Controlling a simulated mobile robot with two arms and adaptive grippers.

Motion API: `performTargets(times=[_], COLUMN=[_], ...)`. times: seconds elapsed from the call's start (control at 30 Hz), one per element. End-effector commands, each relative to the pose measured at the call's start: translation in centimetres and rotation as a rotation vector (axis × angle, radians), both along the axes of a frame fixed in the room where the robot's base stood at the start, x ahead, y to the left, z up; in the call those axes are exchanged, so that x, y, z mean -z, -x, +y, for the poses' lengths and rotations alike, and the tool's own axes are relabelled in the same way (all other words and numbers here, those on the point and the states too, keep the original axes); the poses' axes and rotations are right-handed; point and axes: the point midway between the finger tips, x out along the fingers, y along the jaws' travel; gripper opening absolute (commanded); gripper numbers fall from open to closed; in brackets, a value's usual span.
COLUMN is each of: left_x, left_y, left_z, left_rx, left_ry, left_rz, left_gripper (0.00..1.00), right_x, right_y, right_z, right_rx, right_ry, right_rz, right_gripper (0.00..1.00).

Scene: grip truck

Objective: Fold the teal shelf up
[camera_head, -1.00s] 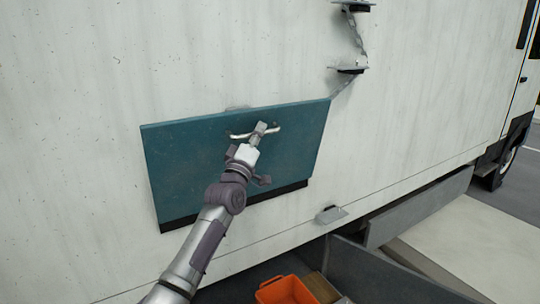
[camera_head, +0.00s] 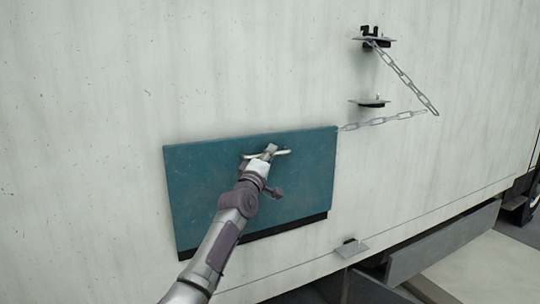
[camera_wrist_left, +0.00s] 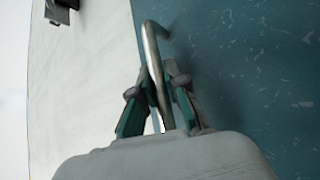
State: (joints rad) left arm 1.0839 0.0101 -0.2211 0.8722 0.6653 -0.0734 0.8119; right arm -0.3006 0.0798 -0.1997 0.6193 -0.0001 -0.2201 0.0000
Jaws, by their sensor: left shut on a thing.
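The teal shelf (camera_head: 300,183) stands near upright against the truck's white side wall, its face toward me. A metal bar handle (camera_head: 283,152) is fixed on its upper part. My left gripper (camera_head: 270,152) is shut on this handle. The left wrist view shows the fingers (camera_wrist_left: 158,100) on both sides of the metal handle (camera_wrist_left: 152,48), with the teal shelf surface (camera_wrist_left: 250,60) on the right. A chain (camera_head: 385,121) runs from the shelf's upper right corner and up to a bracket. My right gripper is not in view.
Two metal brackets, an upper one (camera_head: 374,38) and a lower one (camera_head: 370,102), stick out of the white wall (camera_head: 240,60) to the right above the shelf. Another bracket (camera_head: 351,248) sits below right. Grey panels (camera_head: 440,243) jut out along the truck's lower edge.

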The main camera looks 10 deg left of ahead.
Motion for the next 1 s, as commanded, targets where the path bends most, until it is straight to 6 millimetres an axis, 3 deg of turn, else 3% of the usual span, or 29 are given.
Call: performTargets(times=[0.03, 0.17, 0.2, 0.67, 1.0], left_x=[-0.2, -0.2, -0.1, 0.4, 1.9], left_y=[0.0, 0.0, 0.0, 0.8, 5.8], left_z=[0.1, 0.1, 0.1, 0.1, 1.2], left_rx=[-0.002, -0.002, -0.002, 0.002, -0.001], left_ry=[0.0, 0.0, 0.0, 0.004, 0.002], left_rz=[-0.004, -0.003, -0.003, 0.0, -0.002], left_gripper=[0.16, 0.38, 0.39, 0.39, 0.39], right_x=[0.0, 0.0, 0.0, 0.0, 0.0], right_y=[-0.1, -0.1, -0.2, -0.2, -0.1], right_z=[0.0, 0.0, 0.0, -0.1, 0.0], right_rx=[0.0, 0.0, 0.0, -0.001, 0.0], right_ry=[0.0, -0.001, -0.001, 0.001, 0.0], right_rz=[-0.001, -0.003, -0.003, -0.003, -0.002], right_gripper=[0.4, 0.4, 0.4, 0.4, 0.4])
